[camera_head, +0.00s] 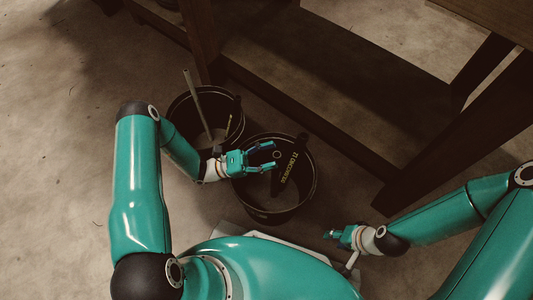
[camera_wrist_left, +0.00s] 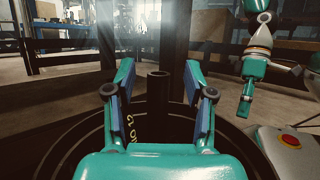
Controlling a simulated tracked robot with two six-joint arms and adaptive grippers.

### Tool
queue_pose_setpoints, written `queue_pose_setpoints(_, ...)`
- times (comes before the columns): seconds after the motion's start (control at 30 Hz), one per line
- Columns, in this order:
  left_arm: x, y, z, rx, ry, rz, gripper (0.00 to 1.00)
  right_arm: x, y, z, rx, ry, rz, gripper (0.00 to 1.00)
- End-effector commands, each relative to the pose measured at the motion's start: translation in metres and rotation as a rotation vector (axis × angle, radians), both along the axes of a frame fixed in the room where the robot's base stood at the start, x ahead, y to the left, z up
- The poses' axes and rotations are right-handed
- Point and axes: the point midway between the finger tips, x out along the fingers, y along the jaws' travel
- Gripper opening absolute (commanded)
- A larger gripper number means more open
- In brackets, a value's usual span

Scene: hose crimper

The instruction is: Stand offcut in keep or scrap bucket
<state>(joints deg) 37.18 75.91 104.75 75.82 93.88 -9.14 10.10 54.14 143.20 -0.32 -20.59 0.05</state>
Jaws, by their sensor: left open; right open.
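Two black buckets stand on the floor, a rear-left bucket (camera_head: 172,112) and a nearer bucket (camera_head: 313,190). A dark hose offcut (camera_wrist_left: 159,88) stands upright in the nearer bucket; its round end shows in the head view (camera_head: 277,154). My left gripper (camera_head: 269,155) is open over this bucket. In the left wrist view its fingers (camera_wrist_left: 158,75) are on either side of the offcut, with gaps visible. The offcut's lower end is hidden. My right gripper (camera_head: 331,235) is open and empty, low at the right.
A long grey rod (camera_head: 198,105) leans in the rear-left bucket. Yellow lettering (camera_head: 290,167) shows on a dark surface within the nearer bucket. A dark wooden bench frame (camera_head: 325,148) stands behind. A red button (camera_wrist_left: 290,140) shows at the wrist view's right. Floor at left is clear.

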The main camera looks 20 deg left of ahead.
Motion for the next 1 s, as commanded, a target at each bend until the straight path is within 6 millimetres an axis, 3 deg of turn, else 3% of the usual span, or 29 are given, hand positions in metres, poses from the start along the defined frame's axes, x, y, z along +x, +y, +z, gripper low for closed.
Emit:
queue_pose_setpoints(0.53,0.002,0.000,0.085,0.000,-0.003,-0.001,0.54,0.000,0.000,0.000,0.000,0.000,0.000,0.42)
queue_pose_setpoints(0.7,0.002,0.000,0.096,-0.001,-0.001,0.000,0.54,0.000,0.000,0.000,0.000,0.000,0.000,0.42)
queue_pose_setpoints(1.0,0.002,0.000,0.096,-0.001,0.000,0.000,0.54,0.000,0.000,0.000,0.000,0.001,0.000,0.42)
